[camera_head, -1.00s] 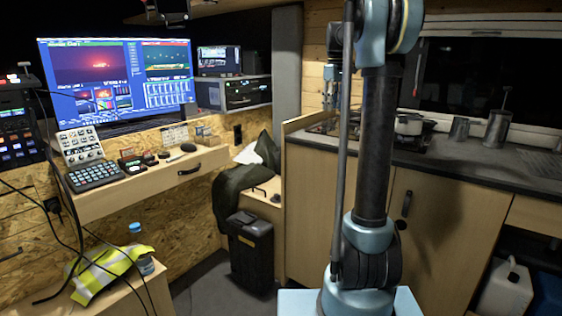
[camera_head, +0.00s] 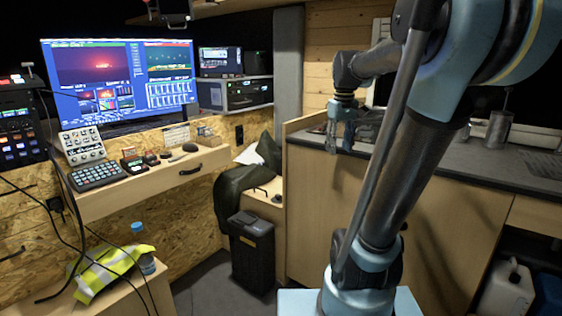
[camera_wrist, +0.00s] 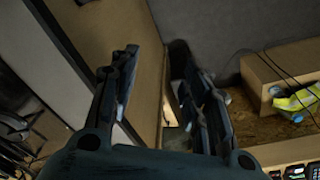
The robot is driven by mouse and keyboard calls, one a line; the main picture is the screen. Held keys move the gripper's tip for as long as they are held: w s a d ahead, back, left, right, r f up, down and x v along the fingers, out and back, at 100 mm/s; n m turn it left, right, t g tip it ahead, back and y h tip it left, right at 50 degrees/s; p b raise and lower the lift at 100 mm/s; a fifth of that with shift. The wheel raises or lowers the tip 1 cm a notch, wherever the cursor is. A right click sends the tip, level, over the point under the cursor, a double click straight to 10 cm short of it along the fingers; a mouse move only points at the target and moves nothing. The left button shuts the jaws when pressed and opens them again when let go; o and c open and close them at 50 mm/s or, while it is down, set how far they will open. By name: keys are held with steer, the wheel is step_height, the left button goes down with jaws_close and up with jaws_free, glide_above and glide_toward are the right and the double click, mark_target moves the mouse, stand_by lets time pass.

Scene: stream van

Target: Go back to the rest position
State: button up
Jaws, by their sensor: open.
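My gripper (camera_head: 338,138) hangs pointing down in front of the left end of the kitchen counter in the head view. In the wrist view my gripper (camera_wrist: 165,95) has its two fingers spread apart, with nothing between them. It is open and empty. My arm rises from the base at the bottom and leans to the right, then bends back left to the wrist.
The kitchen counter (camera_head: 490,165) and its wooden cabinet (camera_head: 440,215) stand behind my arm. A desk (camera_head: 140,190) with screens and control panels is at left. A black bin (camera_head: 251,250) stands between them. A hi-vis vest (camera_head: 105,268) and a bottle (camera_head: 143,258) lie front left.

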steer(key=s+f+m+t, duration=0.1)
steer(key=s+f+m, duration=0.2)
steer(key=s+f, duration=1.6)
step_height(320, 180, down, 2)
steer(key=shift+s+a+f+m, duration=0.1)
steer(key=shift+s+a+m, duration=0.05)
steer(key=shift+a+m, duration=0.2)
steer(key=shift+w+f, duration=0.15)
steer(key=shift+w, duration=0.3)
